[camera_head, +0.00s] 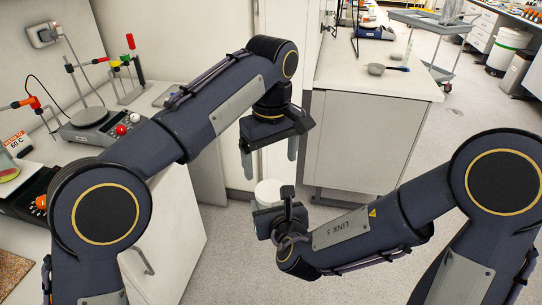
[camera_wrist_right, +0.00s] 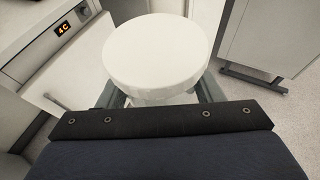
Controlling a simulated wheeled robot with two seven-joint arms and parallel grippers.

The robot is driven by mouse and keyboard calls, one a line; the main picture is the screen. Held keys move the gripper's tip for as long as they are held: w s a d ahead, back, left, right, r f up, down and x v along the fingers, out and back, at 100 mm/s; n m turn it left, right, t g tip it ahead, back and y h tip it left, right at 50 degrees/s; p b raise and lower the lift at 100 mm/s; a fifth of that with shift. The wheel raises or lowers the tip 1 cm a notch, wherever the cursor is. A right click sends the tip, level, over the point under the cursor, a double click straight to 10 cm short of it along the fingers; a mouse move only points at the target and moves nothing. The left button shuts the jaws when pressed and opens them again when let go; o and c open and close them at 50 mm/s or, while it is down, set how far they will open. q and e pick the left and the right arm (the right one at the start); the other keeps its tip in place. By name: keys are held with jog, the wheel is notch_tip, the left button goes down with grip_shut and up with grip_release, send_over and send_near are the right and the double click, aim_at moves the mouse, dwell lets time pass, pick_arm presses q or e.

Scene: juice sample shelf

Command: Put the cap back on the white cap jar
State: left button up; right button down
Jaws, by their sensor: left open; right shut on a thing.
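The white cap jar (camera_wrist_right: 158,97) is held between the fingers of my right gripper (camera_wrist_right: 161,92), in the right wrist view. A broad, round white cap (camera_wrist_right: 157,48) covers its top, and the narrower, paler body shows just below. I cannot tell how firmly the cap sits. In the head view the white cap (camera_head: 268,190) shows just behind my right gripper, low in the middle, and the body is mostly hidden. My left gripper (camera_head: 270,155) is open and empty, pointing down above the cap, with its fingers apart and clear of it.
A left bench (camera_head: 160,225) carries a hot plate (camera_head: 92,125) and stands with clamps. A white-topped counter (camera_head: 370,82) stands behind my grippers, with a small grey dish (camera_head: 376,69) on it. Open floor (camera_head: 235,250) lies below the held jar.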

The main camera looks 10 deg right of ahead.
aim_at(272, 190)
pick_arm(q)
notch_tip(272, 190, down, 8)
jog(key=shift+r, duration=0.1)
dwell(0.4)
jog(key=c, duration=1)
jog(key=m, duration=0.5)
jog(key=shift+m, duration=0.4)
jog(key=shift+c, duration=0.3)
jog(key=m, duration=0.7)
jog(key=o, duration=1.1)
jog(key=shift+c, duration=0.2)
